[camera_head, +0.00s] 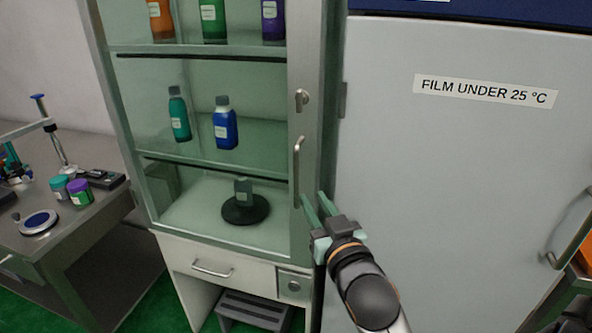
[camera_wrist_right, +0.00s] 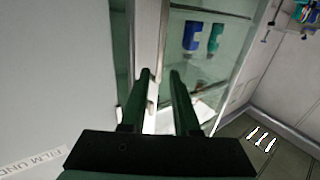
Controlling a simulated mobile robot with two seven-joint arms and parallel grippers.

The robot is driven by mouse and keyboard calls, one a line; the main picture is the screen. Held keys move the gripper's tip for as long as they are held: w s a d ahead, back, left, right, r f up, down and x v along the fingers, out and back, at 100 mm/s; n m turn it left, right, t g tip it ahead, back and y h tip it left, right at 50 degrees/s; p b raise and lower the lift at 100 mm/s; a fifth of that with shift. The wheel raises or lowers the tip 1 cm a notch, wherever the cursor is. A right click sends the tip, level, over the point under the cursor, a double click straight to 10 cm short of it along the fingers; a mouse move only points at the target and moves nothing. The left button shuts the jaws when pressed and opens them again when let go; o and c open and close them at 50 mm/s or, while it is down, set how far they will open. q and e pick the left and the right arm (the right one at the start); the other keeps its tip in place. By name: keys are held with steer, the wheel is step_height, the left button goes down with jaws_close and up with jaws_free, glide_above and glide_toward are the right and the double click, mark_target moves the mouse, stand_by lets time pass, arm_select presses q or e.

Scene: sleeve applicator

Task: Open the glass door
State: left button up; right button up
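The glass door (camera_head: 303,60) of the tall cabinet looks shut, with its metal frame along the right side. A slim vertical bar handle (camera_head: 297,168) is on that frame, below a round lock (camera_head: 301,98). My right gripper (camera_head: 313,197) is open, with its two green fingers pointing up at the door frame near the handle's lower end. In the right wrist view, the gripper (camera_wrist_right: 160,73) shows a clear gap between its fingers, with nothing held. The handle is hard to make out there, and I cannot tell whether a finger touches it. My left gripper is not in view.
Bottles stand on the cabinet shelves, such as a blue one (camera_head: 225,128). A drawer (camera_head: 212,268) is below the door. A large grey unit (camera_head: 430,180) labelled "FILM UNDER 25 °C" stands close on the right. A steel bench (camera_head: 75,228) with instruments is at left.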

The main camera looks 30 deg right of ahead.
mark_target(298, 175)
steer(key=p+x, duration=0.1)
steer(key=x, duration=1)
steer(key=shift+w+f, duration=0.1)
steer(key=shift+w, duration=0.15)
jaws_close()
stand_by(1.0)
